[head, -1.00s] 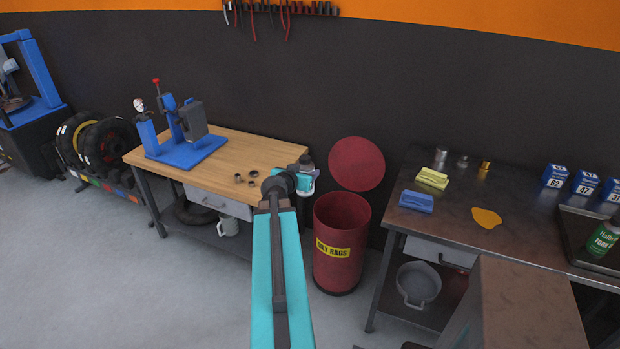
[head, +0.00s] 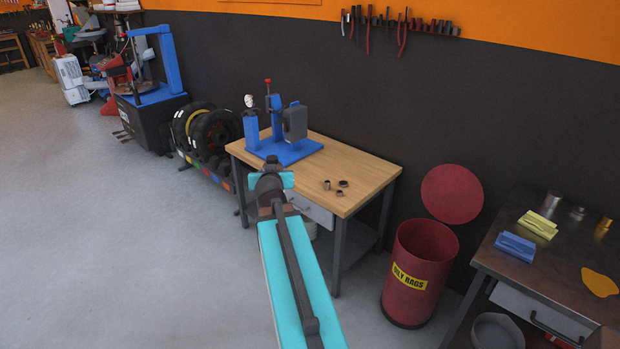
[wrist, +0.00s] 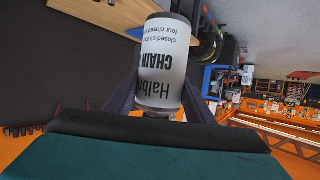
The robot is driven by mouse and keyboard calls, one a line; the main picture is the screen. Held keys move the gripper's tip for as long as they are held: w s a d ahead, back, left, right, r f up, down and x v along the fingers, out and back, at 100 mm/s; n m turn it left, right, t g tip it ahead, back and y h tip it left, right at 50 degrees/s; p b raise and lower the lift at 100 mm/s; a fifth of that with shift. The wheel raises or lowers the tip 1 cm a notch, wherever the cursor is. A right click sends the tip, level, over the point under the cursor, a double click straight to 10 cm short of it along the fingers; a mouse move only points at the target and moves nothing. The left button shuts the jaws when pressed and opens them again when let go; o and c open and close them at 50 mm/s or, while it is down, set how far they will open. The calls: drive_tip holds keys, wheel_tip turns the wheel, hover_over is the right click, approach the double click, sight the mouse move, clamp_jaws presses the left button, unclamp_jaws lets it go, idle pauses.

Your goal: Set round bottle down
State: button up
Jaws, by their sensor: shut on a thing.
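The round bottle (wrist: 163,65) is white and grey with dark lettering that includes "CHAIN". In the wrist view it sits between the dark fingers of my gripper (wrist: 160,98), which is shut on it. In the head view my gripper (head: 270,178) appears in front of the left front part of the wooden bench (head: 365,178). The bottle is mostly or wholly hidden there behind my wrist. I cannot tell its height above the bench.
A blue press (head: 285,150) stands at the bench's back left, and several small dark rings (head: 327,184) lie mid-bench. The bench's right part is clear.

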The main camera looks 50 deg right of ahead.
drive_tip(key=w+a+r+n+t+y+b, duration=0.1)
drive_tip(key=w+a, duration=0.4)
drive_tip(key=a, duration=0.8)
drive_tip(key=w+a+r+n+t+y, duration=0.1)
drive_tip(key=w+a+r+n+y, duration=0.3)
drive_tip(key=a, duration=0.9)
drive_tip(key=w+a+r+n+t+y+b, duration=0.1)
drive_tip(key=w+a+n+y, duration=0.3)
drive_tip(key=a, duration=0.9)
drive_tip(key=shift+w+a+r+t+y+b, duration=0.35)
drive_tip(key=shift+w+r+t, duration=0.25)
drive_tip(key=shift+w, duration=0.65)
drive_tip(key=shift+s, duration=0.1)
